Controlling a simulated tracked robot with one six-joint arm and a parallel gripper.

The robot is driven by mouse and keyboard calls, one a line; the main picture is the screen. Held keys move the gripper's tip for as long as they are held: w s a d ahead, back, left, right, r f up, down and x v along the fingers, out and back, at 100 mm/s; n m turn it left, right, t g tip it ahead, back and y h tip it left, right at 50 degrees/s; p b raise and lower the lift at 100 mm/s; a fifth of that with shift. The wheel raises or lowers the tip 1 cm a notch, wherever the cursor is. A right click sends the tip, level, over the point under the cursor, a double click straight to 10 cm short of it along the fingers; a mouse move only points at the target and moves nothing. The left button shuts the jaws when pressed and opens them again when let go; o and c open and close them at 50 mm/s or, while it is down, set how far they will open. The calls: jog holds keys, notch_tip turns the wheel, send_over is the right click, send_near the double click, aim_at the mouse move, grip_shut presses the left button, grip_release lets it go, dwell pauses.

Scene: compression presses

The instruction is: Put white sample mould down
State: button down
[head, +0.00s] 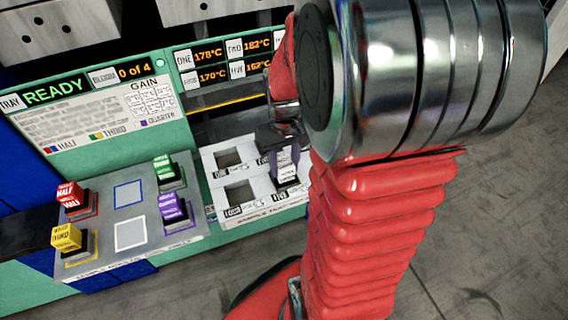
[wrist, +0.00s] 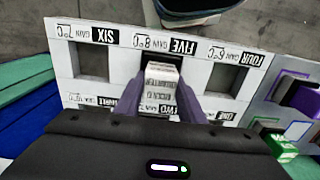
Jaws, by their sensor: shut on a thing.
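The white sample mould (wrist: 161,85) is a light block with dark lettering. My gripper (wrist: 160,98) is shut on it, one finger on each side. In the wrist view its far end is at the opening labelled FIVE in the white slotted tray (wrist: 110,72). I cannot tell how deep it sits in that opening. In the head view the mould (head: 287,167) shows below my gripper (head: 280,140), over the right part of the tray (head: 222,217). My arm hides part of the tray there.
A grey rack (head: 100,260) at left holds red (head: 70,195), yellow (head: 67,237), green (head: 163,167) and purple (head: 172,207) moulds. Its blue-outlined and white-outlined squares are empty. The tray's openings labelled SIX (wrist: 90,63) and FOUR (wrist: 222,77) look empty. A panel reads READY (head: 55,91).

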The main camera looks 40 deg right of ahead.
jog(key=c, duration=1.2)
grip_release()
jog(key=shift+f, duration=0.1)
notch_tip(320, 180, up, 12)
jog(key=shift+r, duration=0.15)
jog(key=shift+a, duration=0.1)
jog(key=s+a+r+n+t, duration=0.1)
jog(key=s+a+t, duration=0.1)
jog(key=a, duration=0.3)
jog(key=s+a+r+n+t, duration=0.1)
jog(key=s+a+r, duration=0.1)
jog(key=a, duration=0.4)
jog(key=s+a+r+n+t, duration=0.1)
jog(key=s+a+t, duration=0.1)
jog(key=a, duration=0.3)
jog(key=shift+a+r+t, duration=0.2)
jog(key=shift+a+t, duration=0.1)
jog(key=shift+a, duration=0.1)
